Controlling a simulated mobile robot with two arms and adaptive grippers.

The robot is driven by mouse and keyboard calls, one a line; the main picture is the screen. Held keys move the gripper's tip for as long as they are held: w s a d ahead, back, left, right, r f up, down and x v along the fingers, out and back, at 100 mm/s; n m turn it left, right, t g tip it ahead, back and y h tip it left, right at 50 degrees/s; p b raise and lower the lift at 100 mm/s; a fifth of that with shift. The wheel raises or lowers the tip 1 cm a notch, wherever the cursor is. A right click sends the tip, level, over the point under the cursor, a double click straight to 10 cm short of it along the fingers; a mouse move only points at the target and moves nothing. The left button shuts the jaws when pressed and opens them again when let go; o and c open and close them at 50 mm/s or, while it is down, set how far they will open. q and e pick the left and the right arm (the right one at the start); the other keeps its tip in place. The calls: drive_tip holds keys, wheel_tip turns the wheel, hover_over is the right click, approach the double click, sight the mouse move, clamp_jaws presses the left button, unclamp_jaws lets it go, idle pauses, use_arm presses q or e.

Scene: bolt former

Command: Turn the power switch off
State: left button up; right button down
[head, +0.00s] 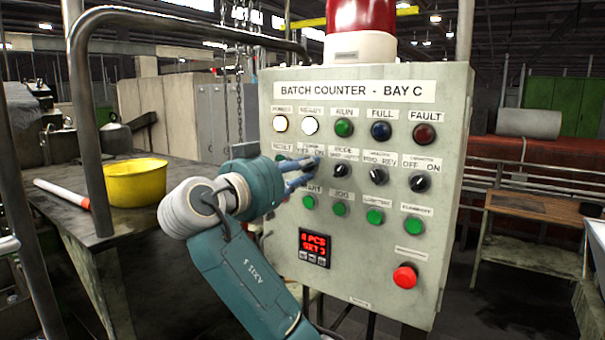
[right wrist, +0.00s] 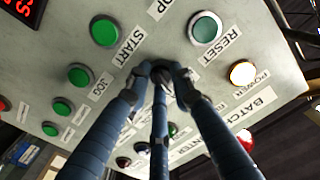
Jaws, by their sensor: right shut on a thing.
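The grey control panel (head: 360,215) reads "BATCH COUNTER - BAY C". My right gripper (head: 308,166) reaches it from the left, at the upper-left selector, whose label shows "OFF ON". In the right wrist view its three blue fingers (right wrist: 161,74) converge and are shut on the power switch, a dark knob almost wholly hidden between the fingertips. Which way the knob points cannot be told. The power lamp (head: 280,123) is lit; it also shows bright in the right wrist view (right wrist: 243,73). My left gripper is not in view.
Beside the gripped knob are the mode selector (head: 341,170), two more black selectors and a green reset button (right wrist: 205,28). Green buttons (head: 309,202) run below. A red button (head: 405,277) sits lower right. A metal rail (head: 90,130) and yellow bowl (head: 135,182) stand left.

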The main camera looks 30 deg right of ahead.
drive_tip(key=shift+f+n+b, duration=0.1)
drive_tip(key=shift+n+b, duration=1.15)
drive_tip(key=shift+n, duration=3.75)
drive_tip(key=c, duration=1.5)
unclamp_jaws()
drive_tip(key=v, duration=1.2)
drive_tip(key=shift+w, duration=0.1)
